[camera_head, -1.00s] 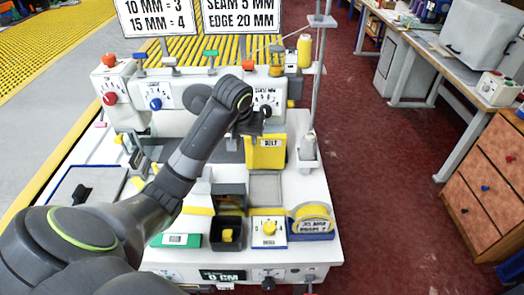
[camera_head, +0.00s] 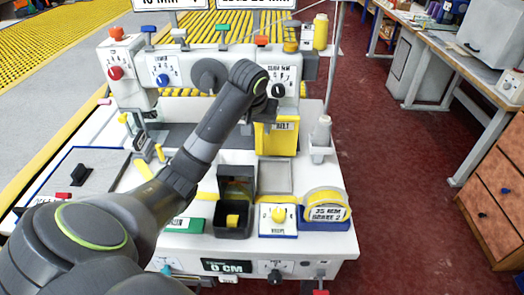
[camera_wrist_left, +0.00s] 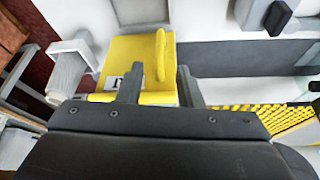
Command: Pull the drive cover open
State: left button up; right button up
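The drive cover (camera_head: 276,139) is a yellow box-like cover with a "BELT" label on the right end of the sewing machine. It looks closed. In the left wrist view the yellow cover (camera_wrist_left: 137,52) has a raised yellow handle (camera_wrist_left: 161,55) on its face. My left gripper (camera_wrist_left: 160,84) is open, its two dark fingertips over the cover's near edge, one on each side of the handle's line. The handle looks beyond the tips, not clearly between them; contact cannot be told. In the head view my left wrist partly hides the gripper (camera_head: 270,107) above the cover. My right gripper is not in view.
A white thread cone (camera_head: 321,132) stands right of the cover. A grey tray (camera_head: 275,176), a black bin (camera_head: 235,214) and a yellow tape roll (camera_head: 325,204) sit in front. A thin upright pole (camera_head: 333,62) rises at the right. Red floor lies open beyond.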

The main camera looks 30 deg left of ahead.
pick_arm(q)
jog(key=b, duration=0.5)
send_over(262, 150)
jog(key=s, duration=0.2)
jog(key=f, duration=0.4)
jog(key=shift+w+d+f, duration=0.2)
jog(key=shift+f, duration=0.1)
jog(key=shift+p+x, duration=0.4)
jog(key=shift+x, duration=2.3)
jog(key=shift+w, duration=0.1)
jog(key=shift+r, duration=0.1)
grip_shut()
